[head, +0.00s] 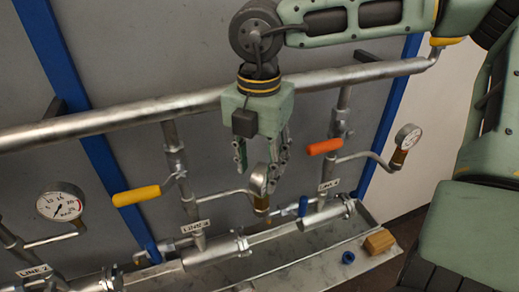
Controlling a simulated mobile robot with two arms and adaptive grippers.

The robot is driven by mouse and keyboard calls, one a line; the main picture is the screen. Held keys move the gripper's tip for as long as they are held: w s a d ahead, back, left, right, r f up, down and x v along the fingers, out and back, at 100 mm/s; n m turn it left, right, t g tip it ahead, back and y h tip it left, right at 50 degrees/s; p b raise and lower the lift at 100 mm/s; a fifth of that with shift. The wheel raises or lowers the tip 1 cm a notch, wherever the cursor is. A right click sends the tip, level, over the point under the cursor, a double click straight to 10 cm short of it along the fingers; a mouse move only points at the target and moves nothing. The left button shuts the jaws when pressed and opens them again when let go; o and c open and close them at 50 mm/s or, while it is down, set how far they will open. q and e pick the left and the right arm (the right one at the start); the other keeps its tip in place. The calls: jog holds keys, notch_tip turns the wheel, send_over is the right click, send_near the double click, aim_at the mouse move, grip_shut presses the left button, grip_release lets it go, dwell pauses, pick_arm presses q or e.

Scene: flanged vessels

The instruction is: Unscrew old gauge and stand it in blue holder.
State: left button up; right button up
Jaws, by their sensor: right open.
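My right gripper (259,172) points down and is open, its fingers on either side of the middle gauge (258,180). That gauge has a pale round dial seen nearly edge-on, with a brass base, on a thin pipe; the fingers partly hide it, and I cannot tell if they touch it. A second gauge (60,204) with a white dial is at the far left. A third gauge (408,137) with a brass base is at the right. A small blue ring-shaped piece (348,257) sits in the tray; I cannot tell if it is the blue holder. My left gripper is out of view.
A yellow valve handle (137,195) and an orange one (324,147) stick out from the vertical pipes. A thick horizontal pipe (150,107) crosses behind my gripper. A wooden block (379,241) lies near the blue ring in the metal tray (318,262).

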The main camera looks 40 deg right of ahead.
aim_at(259, 188)
notch_tip(259, 188, down, 6)
jog(key=shift+r+p, duration=0.15)
jog(key=shift+p, duration=0.85)
jog(key=shift+f, duration=0.5)
jog(key=shift+c, duration=0.7)
grip_shut()
